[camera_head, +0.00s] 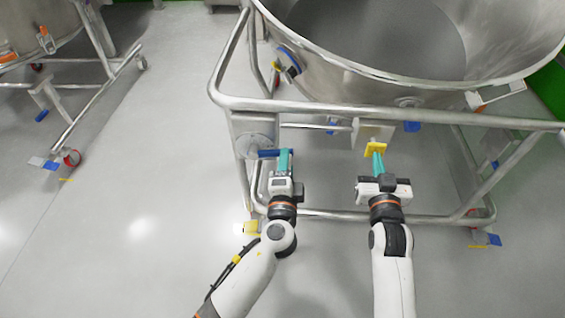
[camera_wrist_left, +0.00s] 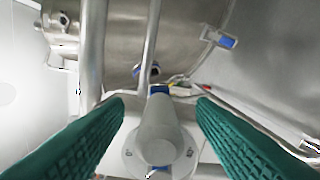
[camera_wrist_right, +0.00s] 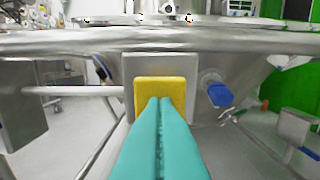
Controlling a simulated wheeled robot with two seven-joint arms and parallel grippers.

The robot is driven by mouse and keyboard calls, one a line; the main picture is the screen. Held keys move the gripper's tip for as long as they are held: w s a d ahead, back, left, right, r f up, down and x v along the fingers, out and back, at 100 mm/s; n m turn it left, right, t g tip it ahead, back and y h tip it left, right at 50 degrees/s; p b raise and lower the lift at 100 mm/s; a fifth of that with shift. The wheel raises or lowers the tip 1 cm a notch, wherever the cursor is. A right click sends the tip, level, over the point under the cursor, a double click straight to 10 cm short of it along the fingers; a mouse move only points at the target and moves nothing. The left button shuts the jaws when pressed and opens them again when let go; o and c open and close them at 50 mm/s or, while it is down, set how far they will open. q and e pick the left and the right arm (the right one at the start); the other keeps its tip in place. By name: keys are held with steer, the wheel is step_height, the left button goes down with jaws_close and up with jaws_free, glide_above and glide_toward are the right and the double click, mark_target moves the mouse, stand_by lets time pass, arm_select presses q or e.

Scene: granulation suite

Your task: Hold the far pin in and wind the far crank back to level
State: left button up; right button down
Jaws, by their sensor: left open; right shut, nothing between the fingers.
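A crank with a blue handle (camera_head: 267,154) sits by a round grey plate (camera_head: 252,143) on the left of the bin's frame. My left gripper (camera_head: 285,153) is at the handle's right end. In the left wrist view, a grey crank part (camera_wrist_left: 158,128) lies between the open green fingers, with a gap on both sides. A yellow pin plate (camera_head: 376,148) is on a grey bracket at the middle of the frame. My right gripper (camera_head: 378,158) is shut and empty. Its fingertips meet the yellow plate (camera_wrist_right: 175,84) in the right wrist view and look to touch it.
A large steel bowl (camera_head: 400,95) stands above the tubular frame (camera_head: 390,113). A lower rail (camera_head: 340,215) runs behind my wrists. Another wheeled frame (camera_head: 95,92) stands at the far left. The floor between the two frames is clear.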

arm_select(q)
jaws_close()
arm_select(e)
steer(key=w, duration=0.2)
steer(key=shift+w, duration=0.35)
